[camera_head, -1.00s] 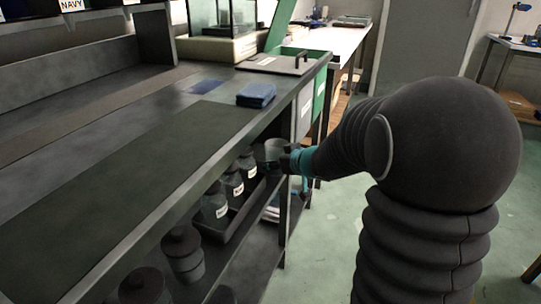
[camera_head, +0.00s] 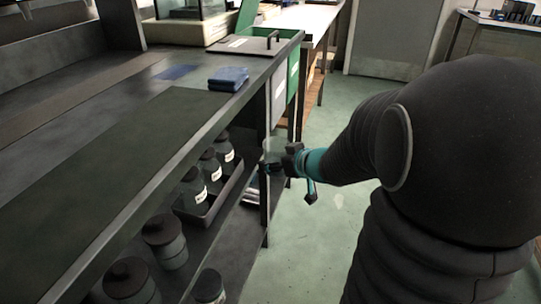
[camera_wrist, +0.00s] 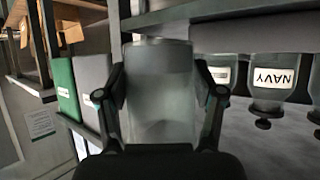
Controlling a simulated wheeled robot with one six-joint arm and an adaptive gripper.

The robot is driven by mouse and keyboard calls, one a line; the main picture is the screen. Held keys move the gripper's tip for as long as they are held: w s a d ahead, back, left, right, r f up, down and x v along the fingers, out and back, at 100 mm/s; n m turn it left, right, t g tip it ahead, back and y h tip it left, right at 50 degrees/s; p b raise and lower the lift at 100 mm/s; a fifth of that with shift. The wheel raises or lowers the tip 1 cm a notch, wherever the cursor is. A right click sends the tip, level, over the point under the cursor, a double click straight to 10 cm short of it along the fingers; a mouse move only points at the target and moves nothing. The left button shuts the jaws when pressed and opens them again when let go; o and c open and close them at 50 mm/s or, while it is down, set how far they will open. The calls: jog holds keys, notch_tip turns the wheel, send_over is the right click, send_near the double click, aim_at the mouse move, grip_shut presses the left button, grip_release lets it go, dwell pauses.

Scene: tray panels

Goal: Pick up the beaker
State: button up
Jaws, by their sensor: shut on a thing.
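The beaker (camera_wrist: 159,95) is a clear, frosted-looking cylinder. In the wrist view it stands between the two black fingers of my gripper (camera_wrist: 163,88), which press on its left and right sides. In the head view the beaker (camera_head: 273,148) is a small pale shape at the end of my arm, partly hidden by my gripper (camera_head: 277,164). My gripper is shut on the beaker just outside the front edge of the bench's lower shelf, near a bench leg.
Labelled bottles (camera_head: 193,188) stand in a dark tray on the lower shelf, left of my gripper. Dark lidded jars (camera_head: 165,241) stand nearer. The bench top (camera_head: 130,135) overhangs them. A blue stack (camera_head: 228,79) lies on top. The green floor (camera_head: 315,240) to the right is clear.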

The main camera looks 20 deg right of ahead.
jog(key=shift+s+d, duration=0.25)
jog(key=shift+s, duration=0.4)
jog(key=shift+r, duration=0.1)
dwell(1.7)
notch_tip(320, 180, up, 2)
jog(key=p, duration=0.2)
jog(key=shift+r+p, duration=0.15)
jog(key=shift+p, duration=0.2)
jog(key=shift+r, duration=1.75)
